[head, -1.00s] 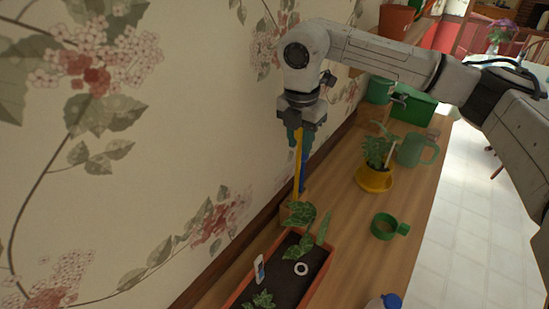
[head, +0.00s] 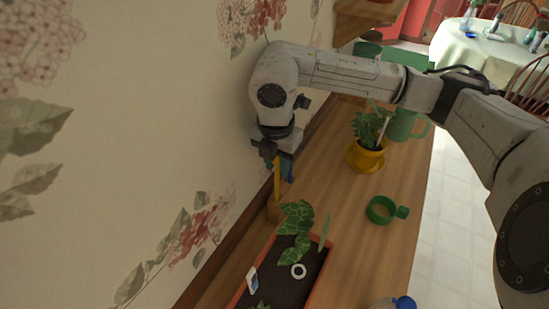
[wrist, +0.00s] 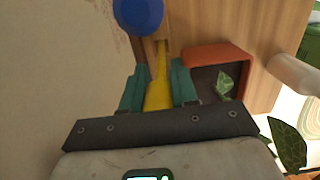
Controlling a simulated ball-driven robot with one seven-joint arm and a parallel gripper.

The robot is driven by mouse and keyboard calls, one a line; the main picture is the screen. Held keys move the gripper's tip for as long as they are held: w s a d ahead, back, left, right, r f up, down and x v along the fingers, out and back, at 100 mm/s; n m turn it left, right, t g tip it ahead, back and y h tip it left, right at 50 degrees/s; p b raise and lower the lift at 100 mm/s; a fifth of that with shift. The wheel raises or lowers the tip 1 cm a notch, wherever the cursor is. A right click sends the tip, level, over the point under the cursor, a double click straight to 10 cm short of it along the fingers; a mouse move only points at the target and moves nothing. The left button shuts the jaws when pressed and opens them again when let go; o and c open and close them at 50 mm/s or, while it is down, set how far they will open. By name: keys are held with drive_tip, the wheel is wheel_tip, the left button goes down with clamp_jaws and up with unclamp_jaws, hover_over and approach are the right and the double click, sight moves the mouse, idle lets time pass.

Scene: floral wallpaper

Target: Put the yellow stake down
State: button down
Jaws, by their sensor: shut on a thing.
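The yellow stake (head: 277,176) is held upright by my gripper (head: 278,160), close to the wall. In the wrist view the yellow stake (wrist: 161,72) sits between the teal fingers of my gripper (wrist: 159,84), which are shut on it. Its far end meets a wooden block with a slot (wrist: 151,48). This small wooden block also shows in the head view (head: 273,211), against the wall. I cannot tell how far the stake is inside the slot.
A blue round-ended thing (wrist: 138,14) stands beside the block. The orange planter (head: 321,264) with soil and leaves is just in front. A yellow pot (head: 366,158), a green ring with a handle (head: 381,210) and a green mug (head: 403,125) stand right. Bare wood lies between.

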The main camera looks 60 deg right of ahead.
drive_tip(key=shift+f, duration=0.5)
drive_tip(key=shift+s+a+r, duration=0.15)
drive_tip(key=shift+f, duration=0.25)
drive_tip(key=c, duration=0.9)
unclamp_jaws()
drive_tip(key=shift+r, duration=0.1)
drive_tip(key=shift+o, duration=0.2)
drive_tip(key=shift+r, duration=0.15)
